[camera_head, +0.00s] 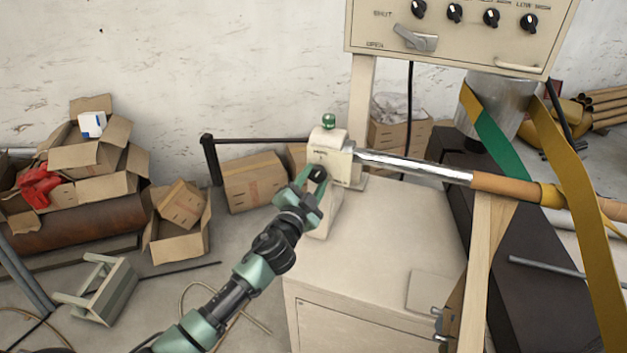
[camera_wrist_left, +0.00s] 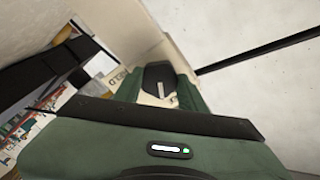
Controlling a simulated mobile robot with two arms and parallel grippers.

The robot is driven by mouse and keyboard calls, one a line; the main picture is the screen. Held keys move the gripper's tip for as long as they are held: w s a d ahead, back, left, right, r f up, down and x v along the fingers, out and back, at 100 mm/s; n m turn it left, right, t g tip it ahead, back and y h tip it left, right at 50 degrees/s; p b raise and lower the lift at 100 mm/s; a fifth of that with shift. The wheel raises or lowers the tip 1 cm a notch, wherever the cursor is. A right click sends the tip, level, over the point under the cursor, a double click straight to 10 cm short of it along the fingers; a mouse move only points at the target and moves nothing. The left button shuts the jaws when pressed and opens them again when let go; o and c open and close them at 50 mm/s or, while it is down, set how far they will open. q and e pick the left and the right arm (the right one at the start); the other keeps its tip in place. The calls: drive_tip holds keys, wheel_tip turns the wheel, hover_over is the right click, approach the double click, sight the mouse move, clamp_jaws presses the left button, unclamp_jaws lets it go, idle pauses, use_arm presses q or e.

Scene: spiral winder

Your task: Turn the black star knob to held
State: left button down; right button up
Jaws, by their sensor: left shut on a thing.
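The black star knob (camera_head: 318,173) sits on the front face of the cream bearing housing (camera_head: 334,146), at the left end of the steel mandrel shaft. My left gripper (camera_head: 311,181) reaches up from the lower left and is shut on the knob. In the left wrist view the dark knob (camera_wrist_left: 158,78) with a pale pointer line lies between my two green fingers. Part of a printed label shows beside it, but the fingers hide the rest. My right gripper is in neither view.
The cream cabinet (camera_head: 380,225) stands below the housing. The steel shaft (camera_head: 415,167) runs right into a brown paper tube. A control panel (camera_head: 460,30) hangs above. Cardboard boxes (camera_head: 180,205) and a small step stool (camera_head: 100,290) are on the floor at left.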

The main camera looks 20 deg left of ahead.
use_arm(q)
drive_tip(key=m, duration=0.4)
drive_tip(key=shift+m, duration=0.3)
drive_tip(key=m, duration=0.3)
drive_tip(key=shift+m+p, duration=0.3)
drive_tip(key=shift+p, duration=0.05)
drive_tip(key=m+p, duration=0.1)
drive_tip(key=m, duration=0.3)
drive_tip(key=shift+m, duration=0.3)
drive_tip(key=shift+m+p, duration=0.35)
drive_tip(key=shift+m, duration=1.65)
drive_tip(key=c, duration=0.8)
unclamp_jaws()
drive_tip(key=shift+c, duration=0.2)
drive_tip(key=s+b, duration=0.1)
drive_tip(key=s, duration=0.6)
drive_tip(key=shift+s+a, duration=0.15)
drive_tip(key=shift+s, duration=0.25)
